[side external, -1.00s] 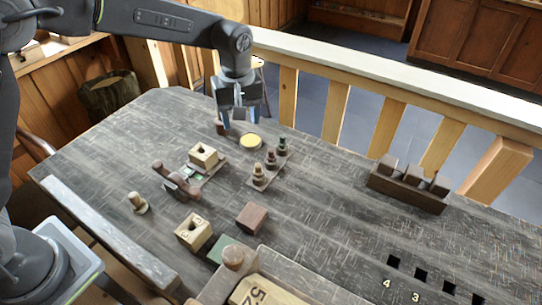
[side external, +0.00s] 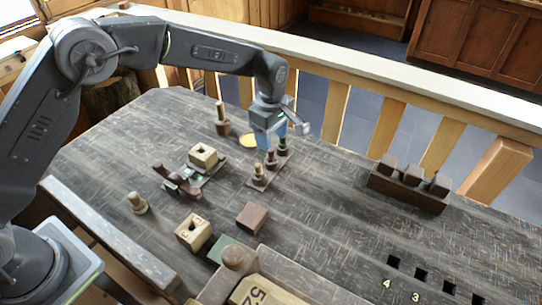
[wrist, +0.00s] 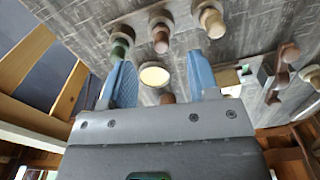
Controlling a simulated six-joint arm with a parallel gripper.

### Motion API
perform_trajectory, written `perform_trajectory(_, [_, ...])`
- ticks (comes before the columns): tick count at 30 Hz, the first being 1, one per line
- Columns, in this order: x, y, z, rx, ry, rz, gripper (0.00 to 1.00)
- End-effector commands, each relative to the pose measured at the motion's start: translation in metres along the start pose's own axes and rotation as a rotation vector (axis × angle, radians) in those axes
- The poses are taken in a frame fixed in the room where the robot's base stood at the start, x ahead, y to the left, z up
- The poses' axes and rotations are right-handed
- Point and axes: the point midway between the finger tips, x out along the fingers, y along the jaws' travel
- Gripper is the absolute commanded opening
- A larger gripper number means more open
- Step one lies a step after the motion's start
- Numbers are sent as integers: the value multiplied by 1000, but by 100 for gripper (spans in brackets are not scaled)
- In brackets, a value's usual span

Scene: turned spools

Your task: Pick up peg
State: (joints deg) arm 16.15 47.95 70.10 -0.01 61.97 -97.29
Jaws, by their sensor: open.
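My gripper (side external: 275,138) is open and empty, pointing down above the back end of a small rack; its two blue fingers also show in the wrist view (wrist: 160,60). Three turned pegs stand in a row on the rack: a tan one (side external: 258,175), a brown one (side external: 270,160) and a dark green-topped one (side external: 282,148) partly behind the fingers. In the wrist view the green one (wrist: 120,48) is near the left fingertip. Which peg is meant is unclear.
A yellow disc (side external: 247,140) lies beside the rack. A block on a board (side external: 203,156), a brown handled piece (side external: 176,182), a numbered block (side external: 193,233) and a brown block (side external: 252,217) stand nearby. A dark holder (side external: 408,187) is at right.

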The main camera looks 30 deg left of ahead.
Motion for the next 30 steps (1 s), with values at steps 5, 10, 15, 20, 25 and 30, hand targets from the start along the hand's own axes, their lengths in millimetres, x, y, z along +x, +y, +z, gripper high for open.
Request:
perform_trajectory(5, [17, -2, 0, 1, 1, -4, 55])
perform_trajectory(10, [42, -2, 0, 1, 0, -2, 55])
perform_trajectory(15, [54, -2, 0, 1, -1, 0, 55])
perform_trajectory(20, [54, -2, 0, 1, -1, 1, 55])
perform_trajectory(25, [54, -2, 0, 1, -1, 1, 44])
perform_trajectory(30, [54, -2, 0, 1, -1, 1, 27])
